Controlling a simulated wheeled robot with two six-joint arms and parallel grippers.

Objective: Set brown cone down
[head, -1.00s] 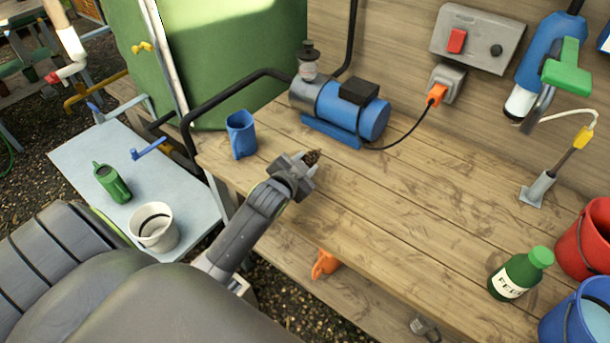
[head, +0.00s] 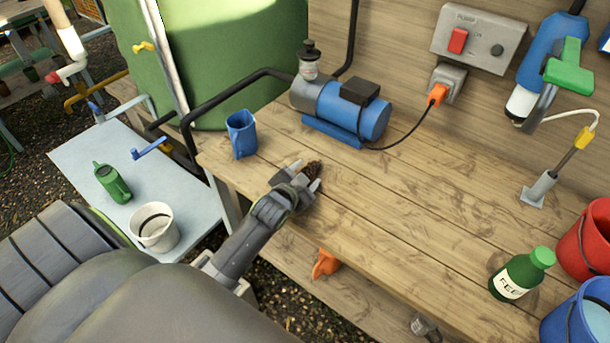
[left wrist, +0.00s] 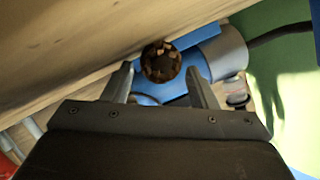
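The brown cone (head: 313,169) stands on the wooden bench near its left part, right at the tips of my left gripper (head: 307,175). In the left wrist view the cone (left wrist: 161,62) shows just past and between the two fingertips (left wrist: 161,80), with a clear gap on each side. The left fingers are spread and hold nothing. The cone looks to be resting on the bench top. My right gripper is not in view.
A blue mug (head: 241,134) stands left of the cone, and a blue pump (head: 345,108) stands behind it. A green bottle (head: 522,274), a red bucket (head: 588,240) and a blue bucket (head: 577,318) are at the right. The bench (head: 420,200) between is clear.

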